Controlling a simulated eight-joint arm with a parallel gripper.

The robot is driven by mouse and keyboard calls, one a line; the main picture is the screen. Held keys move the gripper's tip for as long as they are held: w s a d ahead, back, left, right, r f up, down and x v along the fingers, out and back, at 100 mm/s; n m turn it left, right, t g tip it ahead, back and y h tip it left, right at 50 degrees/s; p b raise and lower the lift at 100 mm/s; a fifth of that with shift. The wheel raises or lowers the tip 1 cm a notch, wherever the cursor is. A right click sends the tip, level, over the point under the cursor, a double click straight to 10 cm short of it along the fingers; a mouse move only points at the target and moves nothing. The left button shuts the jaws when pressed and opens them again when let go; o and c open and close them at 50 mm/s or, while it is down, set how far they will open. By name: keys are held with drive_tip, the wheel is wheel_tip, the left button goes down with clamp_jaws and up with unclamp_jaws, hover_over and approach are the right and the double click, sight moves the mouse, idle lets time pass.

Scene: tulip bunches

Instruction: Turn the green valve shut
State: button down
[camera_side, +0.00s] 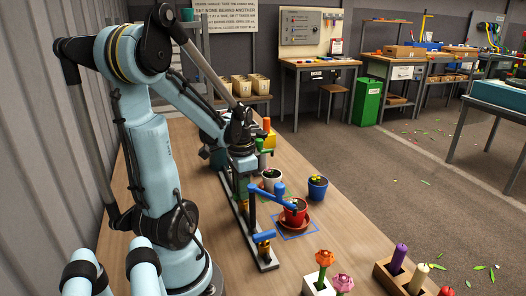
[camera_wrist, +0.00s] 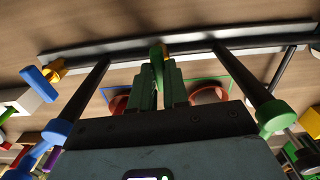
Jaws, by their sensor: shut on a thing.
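My gripper (camera_wrist: 158,72) has green fingers, closed on the green valve's handle (camera_wrist: 157,53), of which a narrow green and yellow end shows between them. In the wrist view the handle points roughly across the grey rail (camera_wrist: 95,46). In the side view my gripper (camera_side: 241,186) is low over the rail (camera_side: 262,262), and its fingers and wrist hide the valve body. How far the valve is turned cannot be told.
A blue valve (camera_side: 264,237) on a yellow base stands nearer on the rail, with a blue pipe arm (camera_side: 266,189) above. Flower holders (camera_side: 318,284) are in front.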

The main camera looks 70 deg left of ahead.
drive_tip(key=c, duration=1.1)
unclamp_jaws()
drive_tip(key=shift+r, duration=0.1)
drive_tip(key=shift+r, duration=5.95)
drive_tip(key=w+d+f+t, duration=0.1)
drive_tip(key=w+d+t, duration=0.1)
drive_tip(key=d, duration=0.5)
drive_tip(key=w+d+f+t, duration=0.2)
drive_tip(key=w+d, duration=0.3)
drive_tip(key=d, duration=0.2)
drive_tip(key=w+d+f+t, duration=0.1)
drive_tip(key=w+d+t, duration=0.2)
drive_tip(key=d, duration=0.4)
drive_tip(key=shift+w+f+m, duration=0.2)
drive_tip(key=shift+m, duration=0.1)
